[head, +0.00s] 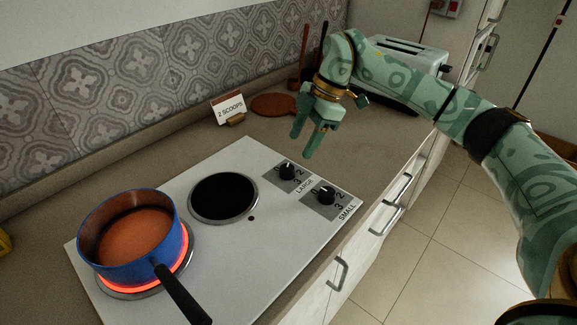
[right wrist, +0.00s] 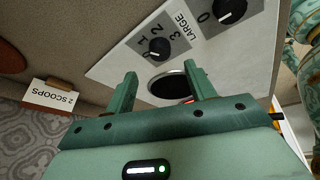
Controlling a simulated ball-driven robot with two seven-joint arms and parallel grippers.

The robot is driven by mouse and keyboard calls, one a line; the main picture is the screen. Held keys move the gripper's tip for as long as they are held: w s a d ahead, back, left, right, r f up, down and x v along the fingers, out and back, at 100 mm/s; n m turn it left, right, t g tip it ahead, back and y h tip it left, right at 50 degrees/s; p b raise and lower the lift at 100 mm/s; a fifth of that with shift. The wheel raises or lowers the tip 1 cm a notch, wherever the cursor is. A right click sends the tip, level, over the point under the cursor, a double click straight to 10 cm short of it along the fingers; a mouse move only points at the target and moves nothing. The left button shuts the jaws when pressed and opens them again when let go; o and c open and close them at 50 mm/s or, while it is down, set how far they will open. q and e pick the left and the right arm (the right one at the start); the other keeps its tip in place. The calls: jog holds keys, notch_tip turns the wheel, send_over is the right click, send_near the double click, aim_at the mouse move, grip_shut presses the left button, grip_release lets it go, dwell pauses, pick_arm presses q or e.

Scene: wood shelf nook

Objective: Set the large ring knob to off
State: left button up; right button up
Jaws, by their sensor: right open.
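The large ring knob (head: 287,171) is a black round knob on a grey square marked LARGE, at the right end of the white cooktop. In the right wrist view the large knob (right wrist: 159,48) lies ahead, between and beyond the fingers. A pale mark shows on its left side there; its exact setting is too small to tell. The small ring knob (head: 326,195) sits nearer the counter edge; it also shows in the right wrist view (right wrist: 231,9). My right gripper (head: 306,144) is open and empty, above the counter just behind the large knob. My left gripper is not in view.
A blue pot (head: 125,262) stands on a glowing red burner, its black handle toward the front. The other burner (head: 223,197) is dark. A "2 SCOOPS" card (head: 228,108), a brown round board (head: 273,105) and a toaster (head: 400,72) stand at the back.

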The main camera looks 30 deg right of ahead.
aim_at(289, 167)
jog(key=b+x, duration=0.1)
jog(key=x, duration=0.6)
jog(key=shift+a+f+b, duration=0.1)
jog(key=shift+f+b, duration=0.1)
jog(key=shift+b, duration=0.2)
jog(key=shift+c, duration=0.3)
jog(key=c, duration=0.9)
